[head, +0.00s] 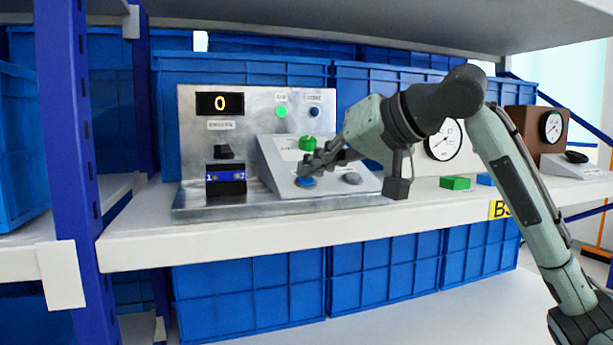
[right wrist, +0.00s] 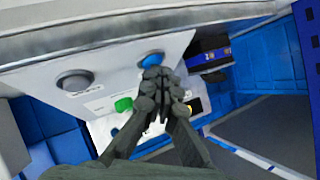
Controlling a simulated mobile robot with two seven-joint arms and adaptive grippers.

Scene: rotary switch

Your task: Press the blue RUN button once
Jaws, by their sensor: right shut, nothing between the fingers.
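The blue button (head: 305,182) sits at the lower left of the sloped light-grey control box (head: 282,187). It also shows in the right wrist view (right wrist: 152,59), just beyond my fingertips. My right gripper (head: 304,172) is shut and empty, with its tips at the blue button; I cannot tell whether they touch it or press it. The right wrist view also shows the closed fingers (right wrist: 156,76), partly covering the button's near edge. The button's label is not readable. My left gripper is not in view.
A green button (head: 307,143) and a grey button (head: 352,179) share the box. The back panel (head: 243,112) has a display reading 0, a lit green lamp (head: 281,111) and a dark blue lamp (head: 315,111). A black switch (head: 224,152) stands left. Green block (head: 455,183) lies right.

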